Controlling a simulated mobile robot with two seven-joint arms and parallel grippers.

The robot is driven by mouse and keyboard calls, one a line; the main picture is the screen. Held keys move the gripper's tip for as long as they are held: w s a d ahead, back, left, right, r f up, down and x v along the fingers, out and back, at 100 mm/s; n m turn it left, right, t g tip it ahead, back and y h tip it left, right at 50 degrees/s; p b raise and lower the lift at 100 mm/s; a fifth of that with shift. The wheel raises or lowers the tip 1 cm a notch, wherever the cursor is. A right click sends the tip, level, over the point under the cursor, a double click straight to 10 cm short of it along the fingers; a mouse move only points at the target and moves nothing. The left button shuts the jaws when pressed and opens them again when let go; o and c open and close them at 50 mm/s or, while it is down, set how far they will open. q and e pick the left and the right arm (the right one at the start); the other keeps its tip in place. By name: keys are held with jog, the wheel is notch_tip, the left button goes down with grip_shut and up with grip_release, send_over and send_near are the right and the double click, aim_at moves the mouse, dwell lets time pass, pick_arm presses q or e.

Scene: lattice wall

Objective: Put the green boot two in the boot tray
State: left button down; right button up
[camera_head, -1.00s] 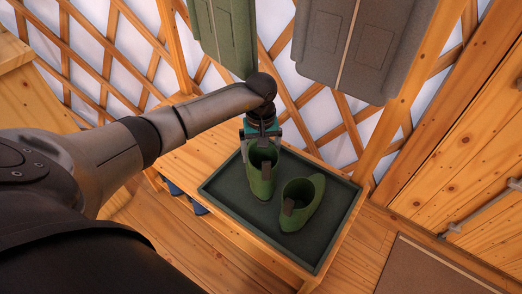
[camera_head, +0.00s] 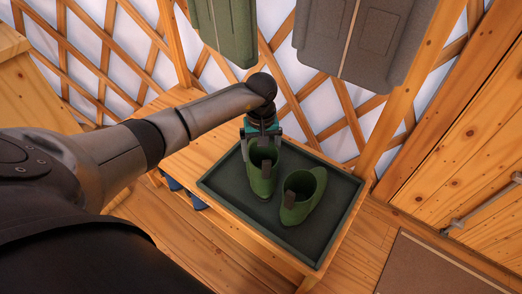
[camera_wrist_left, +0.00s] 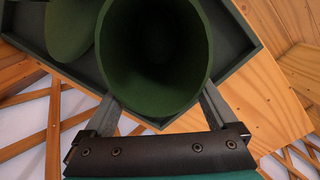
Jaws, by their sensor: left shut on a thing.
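A green boot (camera_head: 262,180) stands upright at the back left of the dark boot tray (camera_head: 330,243). My left gripper (camera_head: 262,138) is shut on its shaft from above and behind. In the left wrist view the same boot's open top (camera_wrist_left: 155,50) fills the middle, with one finger on each side. A second green boot (camera_head: 299,208) stands in the tray just to the right of the held one; its side also shows in the left wrist view (camera_wrist_left: 68,28). Whether the held boot's sole touches the tray floor I cannot tell. My right gripper is out of view.
The tray lies on a low wooden bench (camera_head: 190,150). Blue shoes (camera_head: 187,192) show partly under its left end. A green garment (camera_head: 226,30) and a grey garment (camera_head: 365,40) hang above, before the lattice wall.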

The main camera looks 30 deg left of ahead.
pick_arm(q)
jog(key=shift+f+b, duration=0.55)
dwell(0.4)
grip_release()
dwell(0.3)
jog(key=shift+r+p, duration=2.7)
jog(key=shift+r, duration=0.85)
notch_tip(320, 180, up, 15)
jog(key=p, duration=0.5)
